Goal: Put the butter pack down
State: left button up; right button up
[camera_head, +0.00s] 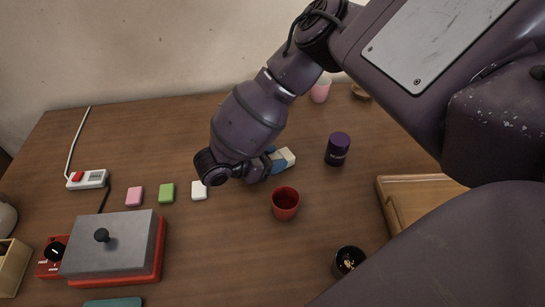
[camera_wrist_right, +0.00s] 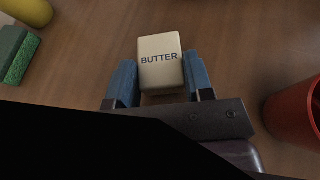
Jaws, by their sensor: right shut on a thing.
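The butter pack is a cream block with "BUTTER" on its face, seen in the wrist view (camera_wrist_right: 160,65) and partly in the head view (camera_head: 286,157). My right gripper (camera_head: 275,160) is shut on it, with one blue finger on each side of the pack. It is low over the middle of the wooden table. I cannot tell whether the pack touches the tabletop. My left gripper is not in view.
A red cup (camera_head: 285,204) stands close to the gripper. A dark purple jar (camera_head: 338,148) is to its right, a wooden board (camera_head: 384,199) farther right. White, green and pink blocks (camera_head: 167,193) lie left. A green sponge (camera_wrist_right: 18,58) shows in the wrist view.

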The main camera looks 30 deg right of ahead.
jog(key=shift+f, duration=0.15)
jog(key=o, duration=1)
jog(key=shift+c, duration=0.2)
jog(key=p+v, duration=0.1)
jog(key=v, duration=0.4)
jog(key=p+v, duration=0.1)
jog(key=v, duration=0.5)
jog(key=shift+r, duration=0.25)
jog(key=shift+a, duration=0.5)
